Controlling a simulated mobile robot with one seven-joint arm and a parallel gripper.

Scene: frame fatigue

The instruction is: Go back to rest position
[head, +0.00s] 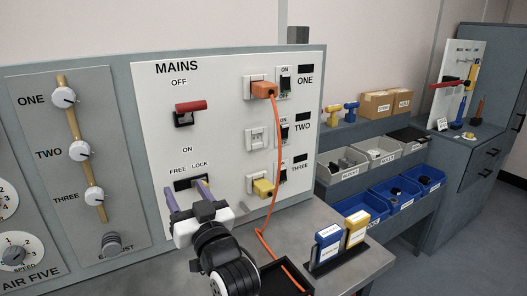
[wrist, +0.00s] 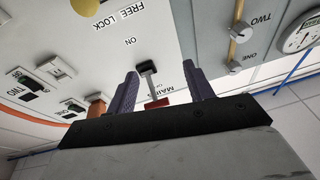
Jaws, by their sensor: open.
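My gripper (head: 186,189) is open and empty in front of the white MAINS panel (head: 222,100), by the FREE/LOCK slot (head: 190,183). Its two purple fingers point toward the panel. I cannot tell whether they touch it. The red-handled mains lever (head: 190,106) is above the gripper, just below the OFF label. In the wrist view, which is upside down, my gripper (wrist: 160,68) has its fingers spread, and the red lever handle (wrist: 157,104) shows between them with no finger on it.
An orange plug (head: 264,90) sits in socket ONE, its cord hanging to the bench (head: 330,214). A yellow plug (head: 263,187) is at socket THREE. A rack with blue and yellow items (head: 328,246) stands on the bench. Knobs (head: 79,151) are left; bins (head: 362,210) are right.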

